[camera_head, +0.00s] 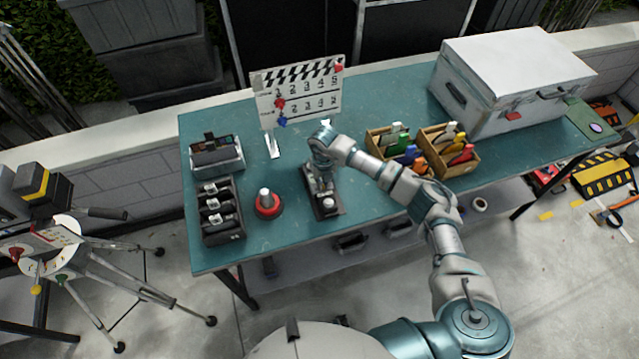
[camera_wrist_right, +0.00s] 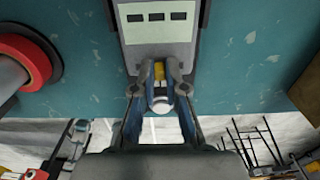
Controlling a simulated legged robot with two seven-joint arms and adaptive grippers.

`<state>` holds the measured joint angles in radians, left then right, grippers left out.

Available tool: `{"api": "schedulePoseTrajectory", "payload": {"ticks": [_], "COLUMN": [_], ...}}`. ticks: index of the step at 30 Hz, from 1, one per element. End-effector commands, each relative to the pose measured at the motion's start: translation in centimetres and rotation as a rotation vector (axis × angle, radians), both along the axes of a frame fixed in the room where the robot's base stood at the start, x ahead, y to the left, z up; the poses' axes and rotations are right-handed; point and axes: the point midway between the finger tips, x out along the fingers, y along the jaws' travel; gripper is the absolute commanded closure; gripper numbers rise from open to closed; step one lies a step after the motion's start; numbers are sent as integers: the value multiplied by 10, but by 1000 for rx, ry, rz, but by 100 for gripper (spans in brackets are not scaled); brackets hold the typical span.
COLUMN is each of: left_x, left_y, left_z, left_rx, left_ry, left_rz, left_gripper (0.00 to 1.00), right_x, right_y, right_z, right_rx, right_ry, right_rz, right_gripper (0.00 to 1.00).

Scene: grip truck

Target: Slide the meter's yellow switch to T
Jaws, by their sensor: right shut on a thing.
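The meter (camera_head: 330,209) is a dark, flat device on the teal table, partly covered by my right gripper (camera_head: 322,182) in the head view. In the right wrist view the meter (camera_wrist_right: 158,30) shows a pale panel with three dark windows. Its small yellow switch (camera_wrist_right: 158,70) sits below that panel, between the fingertips of my right gripper (camera_wrist_right: 160,78), which is shut on it. A round white knob (camera_wrist_right: 160,101) shows just below the switch. I cannot read a T mark. My left gripper is not in view.
A red-based knob (camera_head: 267,204) stands left of the meter; a black rack (camera_head: 221,208) is farther left. A clapper-style board (camera_head: 298,92) stands behind. Wooden bins (camera_head: 437,163) and a large white case (camera_head: 515,70) are to the right. Bare table lies between knob and meter.

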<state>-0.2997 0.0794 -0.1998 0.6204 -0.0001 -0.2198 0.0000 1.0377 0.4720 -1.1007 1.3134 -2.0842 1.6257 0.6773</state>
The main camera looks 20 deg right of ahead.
Motion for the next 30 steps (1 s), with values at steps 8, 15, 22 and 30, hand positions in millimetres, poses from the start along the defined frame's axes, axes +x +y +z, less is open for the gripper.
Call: {"api": "schedulePoseTrajectory", "payload": {"ticks": [8, 15, 22, 30], "left_x": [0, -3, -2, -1], "left_y": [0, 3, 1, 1], "left_z": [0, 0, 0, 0], "left_rx": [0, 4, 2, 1], "left_ry": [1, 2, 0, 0], "left_rz": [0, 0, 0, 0], "left_gripper": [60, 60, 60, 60], "right_x": [0, 0, 1, 2], "right_y": [0, 0, 0, -1], "right_z": [0, 2, 35, 94], "right_rx": [0, 0, 0, 0], "right_ry": [-1, -1, -4, -4], "right_rz": [0, 0, 0, 0], "right_gripper": [62, 62, 62, 62]}}
